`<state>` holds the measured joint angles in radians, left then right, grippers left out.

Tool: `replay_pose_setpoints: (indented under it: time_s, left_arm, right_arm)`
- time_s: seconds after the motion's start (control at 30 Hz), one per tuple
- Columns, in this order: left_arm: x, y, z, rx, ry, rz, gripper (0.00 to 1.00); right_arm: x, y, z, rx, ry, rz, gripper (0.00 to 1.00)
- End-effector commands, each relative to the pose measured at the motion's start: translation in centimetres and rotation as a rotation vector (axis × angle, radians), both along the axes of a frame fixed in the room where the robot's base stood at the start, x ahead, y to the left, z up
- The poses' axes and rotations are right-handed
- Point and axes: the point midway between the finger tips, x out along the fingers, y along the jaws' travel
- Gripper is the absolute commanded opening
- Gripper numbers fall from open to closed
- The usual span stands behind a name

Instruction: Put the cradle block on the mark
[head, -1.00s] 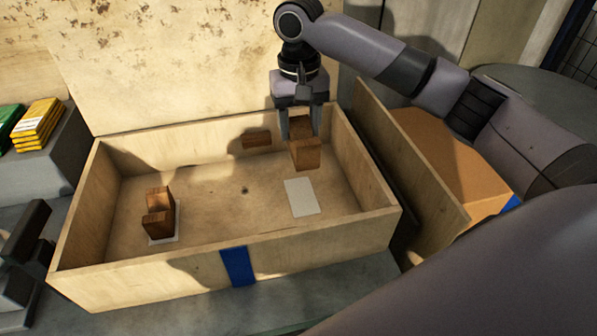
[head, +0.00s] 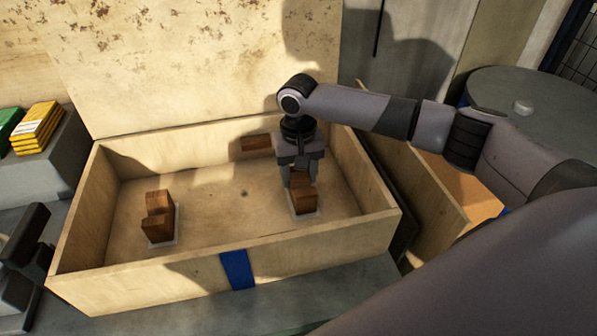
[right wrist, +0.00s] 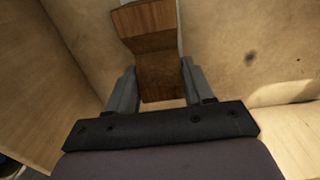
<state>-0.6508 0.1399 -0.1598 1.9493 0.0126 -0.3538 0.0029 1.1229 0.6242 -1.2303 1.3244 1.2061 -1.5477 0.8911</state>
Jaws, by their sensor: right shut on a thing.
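The cradle block (head: 304,202), brown wood with a stepped shape, is at the right side inside the wooden box. A white rectangular mark (head: 294,215) shows as a thin rim around the block's foot. Whether the block touches the mark or hovers just above it, I cannot tell. My right gripper (head: 301,182) points down and is shut on the block. In the right wrist view the block (right wrist: 160,75) sits between the two grey fingers. A similar stepped wooden block (head: 159,212) stands on another white mark (head: 176,239) at the left.
The box's walls (head: 130,285) surround the work, with a blue strip (head: 237,270) on the front. A small brown block (head: 256,142) is by the back wall. Yellow packs (head: 37,128) lie outside at left. The box floor's middle is clear.

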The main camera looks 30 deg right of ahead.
Motion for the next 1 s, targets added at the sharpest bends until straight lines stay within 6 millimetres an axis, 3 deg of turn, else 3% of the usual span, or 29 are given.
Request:
replay_pose_setpoints:
  time_s: [0.13, 0.17, 0.2, 0.23, 0.63, 1.0]
  left_arm:
    - [0.0, 0.0, 0.2, 0.000, -0.001, 0.000, 0.00]
    - [0.0, 0.0, 0.1, 0.000, -0.001, 0.000, 0.00]
    - [0.0, 0.0, 0.1, 0.000, -0.001, 0.000, 0.00]
    - [0.0, 0.0, 0.1, 0.000, -0.001, 0.000, 0.00]
    - [0.1, 0.0, 0.0, 0.000, -0.002, 0.001, 0.00]
    - [0.1, 0.0, -0.2, 0.000, -0.002, 0.001, 0.00]
  right_arm:
    - [0.0, 0.1, -0.1, 0.000, 0.000, 0.000, 0.18]
    - [0.0, 0.0, -0.2, 0.000, 0.000, 0.001, 0.61]
    - [0.0, 0.0, -0.1, 0.000, -0.001, 0.001, 0.75]
    - [0.0, 0.0, -0.2, 0.000, -0.001, 0.001, 0.77]
    - [0.1, 0.1, 0.7, 0.001, -0.003, 0.001, 0.77]
    - [0.1, 0.1, 8.2, 0.002, -0.006, 0.001, 0.77]
